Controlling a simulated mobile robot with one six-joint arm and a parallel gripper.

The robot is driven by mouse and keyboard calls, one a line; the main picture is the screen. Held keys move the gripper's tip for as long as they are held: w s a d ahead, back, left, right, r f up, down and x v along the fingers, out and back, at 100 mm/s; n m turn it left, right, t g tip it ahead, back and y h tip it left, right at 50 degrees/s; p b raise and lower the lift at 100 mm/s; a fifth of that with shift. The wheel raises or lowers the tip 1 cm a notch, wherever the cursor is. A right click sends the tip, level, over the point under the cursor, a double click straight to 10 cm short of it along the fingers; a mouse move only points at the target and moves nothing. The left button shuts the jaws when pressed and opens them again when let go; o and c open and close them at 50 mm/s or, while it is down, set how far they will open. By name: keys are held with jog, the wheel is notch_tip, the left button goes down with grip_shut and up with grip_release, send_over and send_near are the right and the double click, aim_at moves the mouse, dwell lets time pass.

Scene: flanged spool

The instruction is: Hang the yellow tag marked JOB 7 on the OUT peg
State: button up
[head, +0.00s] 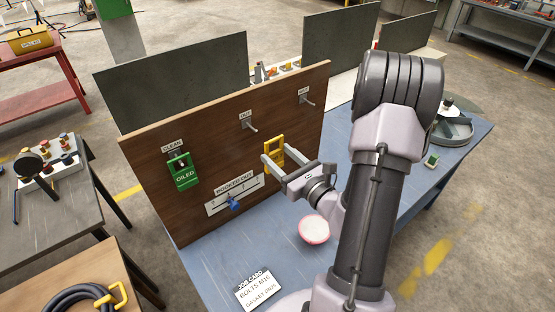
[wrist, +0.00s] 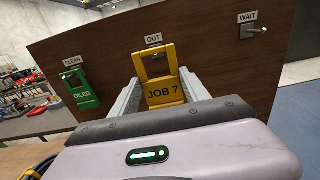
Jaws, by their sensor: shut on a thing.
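The yellow tag (head: 274,141) marked JOB 7 is held upright between the two fingers of my gripper (head: 278,154). The wrist view shows its lettered face and upper window; the tag (wrist: 161,90) is below the OUT label (wrist: 153,39). In the head view the OUT peg (head: 251,127) is bare and sticks out from the brown board (head: 215,150). The tag is apart from it, lower and to the right. In the wrist view the OUT peg is hard to make out behind the tag's top.
A green OILED tag (head: 185,173) hangs on the CLEAN peg at left. The WAIT peg (wrist: 257,30) is empty. A slotted plate with a blue knob (head: 233,204) is low on the board. A pink-rimmed bowl (head: 314,230) and a job card (head: 255,288) lie on the blue table.

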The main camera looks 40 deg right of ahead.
jog(key=shift+w+d+f+p, duration=0.15)
jog(key=shift+w+p, duration=0.35)
jog(key=shift+w, duration=1.25)
jog(key=shift+w+a+f+p, duration=0.1)
jog(key=shift+w+f+p, duration=0.3)
jog(key=shift+w, duration=1.3)
jog(key=shift+w+d+f+p, duration=0.1)
jog(key=shift+w+p, duration=0.45)
jog(key=shift+w, duration=1.2)
jog(key=o, duration=1.4)
jog(key=shift+s, duration=0.1)
